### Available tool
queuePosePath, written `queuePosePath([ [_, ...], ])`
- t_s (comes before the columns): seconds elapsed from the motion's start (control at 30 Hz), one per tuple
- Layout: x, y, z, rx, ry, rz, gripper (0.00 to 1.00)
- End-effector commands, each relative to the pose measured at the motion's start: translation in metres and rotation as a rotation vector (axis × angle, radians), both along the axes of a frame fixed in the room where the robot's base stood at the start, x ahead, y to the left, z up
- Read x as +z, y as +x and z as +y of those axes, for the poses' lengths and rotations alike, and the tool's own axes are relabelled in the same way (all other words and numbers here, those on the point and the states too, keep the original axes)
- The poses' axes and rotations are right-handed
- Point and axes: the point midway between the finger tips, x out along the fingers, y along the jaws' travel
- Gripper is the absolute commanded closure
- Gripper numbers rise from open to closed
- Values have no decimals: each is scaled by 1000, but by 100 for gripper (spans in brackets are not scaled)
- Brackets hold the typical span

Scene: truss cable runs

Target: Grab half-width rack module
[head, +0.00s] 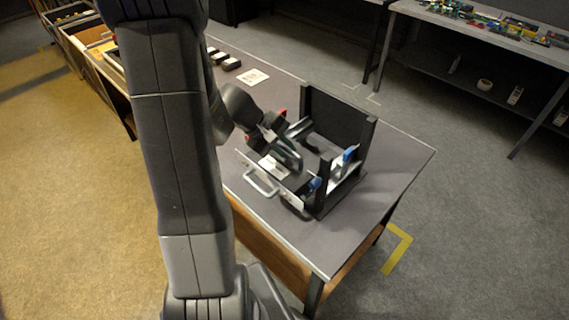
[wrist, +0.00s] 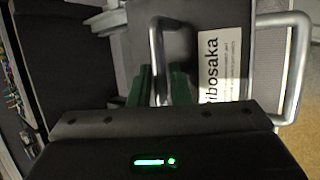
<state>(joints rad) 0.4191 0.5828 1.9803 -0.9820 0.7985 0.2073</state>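The half-width rack module (head: 248,161) appears as a dark box with a silver front handle (head: 262,190), at the front left of the black rack frame (head: 338,114). A white label lies on its top. In the wrist view, two silver bar handles show, a left one (wrist: 157,55) and a right one (wrist: 298,70), with a printed label (wrist: 224,62) between them. My gripper (wrist: 163,86) has its dark green fingers at the left handle's bar. Whether they are closed on it cannot be told. In the head view my wrist (head: 288,150) is above the module and the fingertips are hidden.
The rack frame stands on a grey table (head: 395,185), with blue parts (head: 349,156) at its side. Small black boxes (head: 228,62) and a paper card (head: 253,76) lie farther back. A shelf bench (head: 480,40) with coloured parts stands at right. The table's right end is clear.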

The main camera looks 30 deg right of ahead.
Motion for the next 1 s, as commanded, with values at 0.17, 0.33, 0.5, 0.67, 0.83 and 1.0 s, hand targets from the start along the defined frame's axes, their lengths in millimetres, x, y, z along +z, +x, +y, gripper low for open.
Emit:
queuePosePath([
  [0.17, -1, 0, 0, 1, 0, -1, 83],
  [0.33, -1, 0, 0, 0, 0, 0, 100],
  [0.5, -1, 0, 0, -1, 0, -1, 100],
  [0.67, -1, 0, 0, -1, 1, 0, 100],
  [0.83, -1, 0, 0, -1, 1, -1, 100],
  [1.0, -1, 0, 0, -1, 1, -1, 100],
])
